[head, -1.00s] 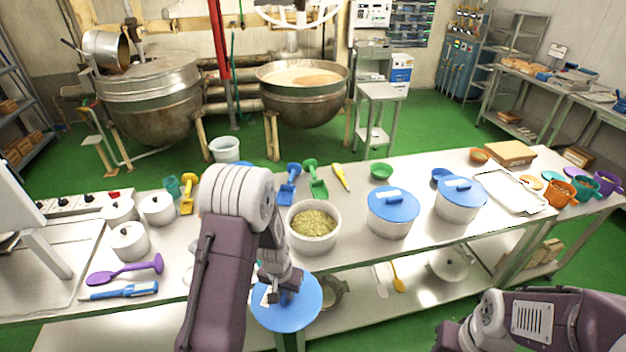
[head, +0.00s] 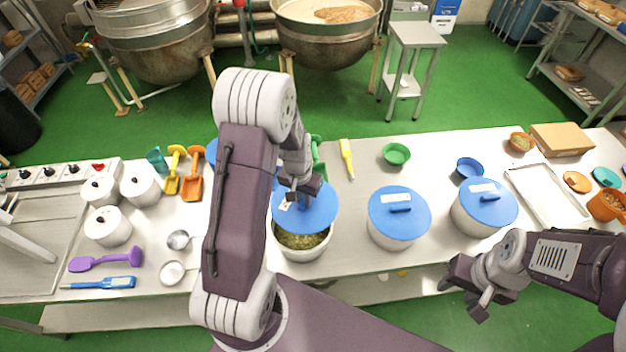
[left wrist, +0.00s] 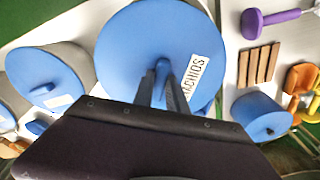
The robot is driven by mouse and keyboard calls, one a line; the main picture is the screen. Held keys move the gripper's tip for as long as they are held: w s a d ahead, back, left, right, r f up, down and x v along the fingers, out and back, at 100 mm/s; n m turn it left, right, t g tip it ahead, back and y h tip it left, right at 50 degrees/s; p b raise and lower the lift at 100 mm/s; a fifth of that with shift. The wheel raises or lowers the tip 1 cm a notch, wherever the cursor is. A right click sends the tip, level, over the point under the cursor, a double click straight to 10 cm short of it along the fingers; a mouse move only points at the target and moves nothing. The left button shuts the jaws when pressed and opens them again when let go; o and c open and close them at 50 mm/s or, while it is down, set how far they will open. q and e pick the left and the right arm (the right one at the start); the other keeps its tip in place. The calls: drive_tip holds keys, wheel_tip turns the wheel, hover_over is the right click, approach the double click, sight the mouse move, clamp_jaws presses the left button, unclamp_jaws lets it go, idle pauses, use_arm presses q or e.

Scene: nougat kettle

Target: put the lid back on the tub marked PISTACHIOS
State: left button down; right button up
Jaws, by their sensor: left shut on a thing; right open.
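My left gripper (head: 303,192) is shut on the knob of a round blue lid (head: 318,215). In the left wrist view the lid (left wrist: 125,45) carries a white label (left wrist: 194,76), on which the end of PISTACHIOS is readable. The lid is over the back part of an open white tub (head: 303,256) of greenish chopped nuts (head: 300,240), which show at the front. I cannot tell whether the lid touches the rim. The tub is hidden in the left wrist view. No marking on the tub is readable. My right gripper (head: 478,296) is open and empty near the front edge.
Two tubs with blue lids (head: 399,213) (head: 484,204) stand to the right. A green bowl (head: 396,154), a blue bowl (head: 470,168) and a tray (head: 512,180) lie beyond.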

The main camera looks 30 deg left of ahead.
sight(298, 214)
use_arm(q)
drive_tip(key=s, duration=0.3)
drive_tip(key=shift+s+a+r+b, duration=0.2)
drive_tip(key=shift+s+r+b, duration=0.05)
drive_tip(key=shift+s+b, duration=0.15)
drive_tip(key=shift+s+d+f, duration=0.1)
drive_tip(key=shift+s+f, duration=0.05)
drive_tip(key=shift+f, duration=0.15)
drive_tip(key=w+f+b, duration=0.1)
drive_tip(key=f, duration=0.1)
drive_tip(key=w+f+b, duration=0.1)
drive_tip(key=b, duration=0.1)
drive_tip(key=shift+w+f, duration=0.1)
drive_tip(key=shift+f, duration=0.3)
drive_tip(key=shift+s+f+b, duration=0.2)
drive_tip(key=shift+f+b, duration=0.6)
drive_tip(key=shift+f, duration=0.05)
drive_tip(key=shift+s+f, duration=0.15)
drive_tip(key=shift+s, duration=0.2)
drive_tip(key=shift+w+f, duration=0.1)
drive_tip(key=shift+w, duration=0.25)
use_arm(e)
drive_tip(key=f, duration=0.1)
drive_tip(key=s+f, duration=0.1)
drive_tip(key=f, duration=0.1)
drive_tip(key=s+f, duration=0.1)
drive_tip(key=f, duration=0.1)
drive_tip(key=shift+s, duration=0.2)
